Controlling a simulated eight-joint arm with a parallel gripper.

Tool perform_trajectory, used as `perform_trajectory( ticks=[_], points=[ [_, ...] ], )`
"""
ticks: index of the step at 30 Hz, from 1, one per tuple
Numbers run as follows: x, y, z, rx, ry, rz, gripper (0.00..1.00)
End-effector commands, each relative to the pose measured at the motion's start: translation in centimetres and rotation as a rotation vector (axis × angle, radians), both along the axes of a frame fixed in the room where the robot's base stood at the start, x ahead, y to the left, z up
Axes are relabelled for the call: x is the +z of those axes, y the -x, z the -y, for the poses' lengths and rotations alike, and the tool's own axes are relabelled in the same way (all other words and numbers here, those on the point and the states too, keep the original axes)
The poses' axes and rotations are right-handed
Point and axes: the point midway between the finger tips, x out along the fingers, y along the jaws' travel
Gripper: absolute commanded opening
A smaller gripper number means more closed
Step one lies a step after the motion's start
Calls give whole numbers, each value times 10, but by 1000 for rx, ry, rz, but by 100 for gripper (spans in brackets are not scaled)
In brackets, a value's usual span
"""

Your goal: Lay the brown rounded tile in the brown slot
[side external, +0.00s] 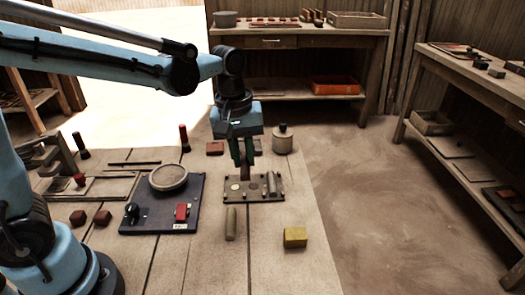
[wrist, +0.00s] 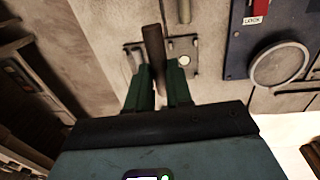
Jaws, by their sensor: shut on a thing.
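My gripper (side external: 243,162) is shut on the brown rounded tile (side external: 248,171), seen from the side just above the slotted plate. In the wrist view the tile (wrist: 154,44) is a long dark brown bar, standing out between the green fingers of my gripper (wrist: 160,78). The dark slotted plate (side external: 262,198) lies flat on the table; it also shows in the wrist view (wrist: 193,71), partly hidden by the tile and fingers. A pale round spot and a grey rounded piece show on it. I cannot tell which slot is brown, nor whether the tile touches the plate.
A blue panel (side external: 160,219) with a round dish (side external: 168,177) and a red switch (side external: 182,212) lies left of the plate. A grey rounded bar (side external: 231,223) and a yellow block (side external: 295,237) lie in front. A lidded pot (side external: 282,140) stands behind.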

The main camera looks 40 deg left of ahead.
Motion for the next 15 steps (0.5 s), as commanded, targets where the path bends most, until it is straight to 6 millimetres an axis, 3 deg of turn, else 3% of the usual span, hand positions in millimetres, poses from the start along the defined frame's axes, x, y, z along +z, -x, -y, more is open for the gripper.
perform_trajectory(
  ticks=[1, 3, 7, 11, 15],
  points=[
    [0, 1, 18, -9, 1, 1, 0],
    [0, 3, 35, -7, 1, 2, 0],
    [0, 6, 56, -3, 3, 4, 0],
    [-2, 5, 61, 2, 4, 5, 0],
    [-15, -6, 44, 9, 4, 4, 0]
  ],
)
